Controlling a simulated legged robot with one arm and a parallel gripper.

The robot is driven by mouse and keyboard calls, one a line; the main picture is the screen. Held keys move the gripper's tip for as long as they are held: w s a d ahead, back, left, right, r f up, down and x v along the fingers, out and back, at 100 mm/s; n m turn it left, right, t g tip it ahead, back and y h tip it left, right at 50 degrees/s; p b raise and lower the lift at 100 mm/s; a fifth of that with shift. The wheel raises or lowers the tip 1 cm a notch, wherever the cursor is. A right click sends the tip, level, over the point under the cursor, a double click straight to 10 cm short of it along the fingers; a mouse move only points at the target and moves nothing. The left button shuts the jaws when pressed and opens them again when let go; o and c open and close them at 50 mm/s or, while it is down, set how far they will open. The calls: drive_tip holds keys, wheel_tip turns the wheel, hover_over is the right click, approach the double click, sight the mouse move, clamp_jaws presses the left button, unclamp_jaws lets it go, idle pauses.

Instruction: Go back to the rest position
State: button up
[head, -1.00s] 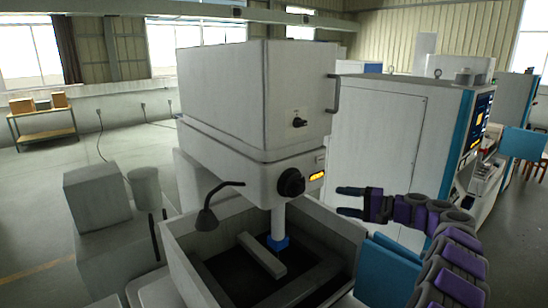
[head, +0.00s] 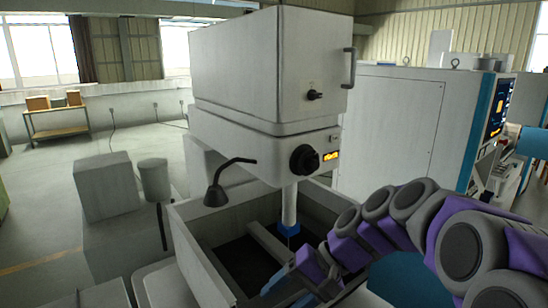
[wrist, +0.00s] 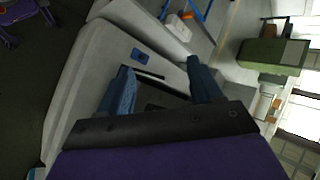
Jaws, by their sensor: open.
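My gripper (head: 280,284) is at the end of my purple and grey arm, low in the head view, in front of the tank of the erosion machine. Its blue fingers overlap the tank's front right part in the picture; I cannot tell whether they touch it. In the wrist view the two blue fingers of my gripper (wrist: 158,68) stand apart with nothing held between them. Beyond them is a pale grey surface with a small blue rectangle (wrist: 140,57).
The erosion machine's white head (head: 235,70) stands over its open tank (head: 195,262). A bent black lamp (head: 215,190) rises at the tank's left. A large white cabinet (head: 385,125) stands at right. A grey box (head: 105,185) and floor space lie left.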

drive_tip(key=s+d+f+h+b, duration=0.2)
drive_tip(key=s+d+f+h, duration=0.1)
drive_tip(key=s, duration=0.5)
drive_tip(key=s+d+f+n+h+b, duration=0.1)
drive_tip(key=s+d+f, duration=0.3)
drive_tip(key=s+f, duration=0.4)
drive_tip(key=s+d+f+g+h+b, duration=0.1)
drive_tip(key=s+d+f+h+b, duration=0.2)
drive_tip(key=s+f, duration=0.3)
drive_tip(key=s+d+h, duration=0.1)
drive_tip(key=s, duration=0.2)
drive_tip(key=shift+s+d+h+b, duration=0.3)
drive_tip(key=shift+s+d+b, duration=0.05)
drive_tip(key=shift+s+b, duration=0.05)
